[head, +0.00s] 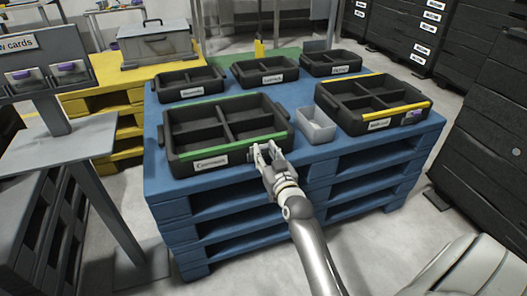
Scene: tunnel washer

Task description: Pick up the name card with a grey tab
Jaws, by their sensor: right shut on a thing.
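My right gripper (264,152) is at the front wall of the black tray with a green rim (230,150), near that wall's right end. It is shut on a small pale thing, apparently a name card, mostly hidden by the fingers. I cannot make out its tab colour. Another purple-tabbed card (412,117) is on the front of the yellow-rimmed tray (372,126). My left gripper is not in view.
The trays stand on a stack of blue pallets (240,205). A small grey bin (317,125) is right of the gripper. Several more black trays (264,72) stand behind. A grey toolbox (155,48) is on yellow pallets at the back left. Dark drawers stand at the right.

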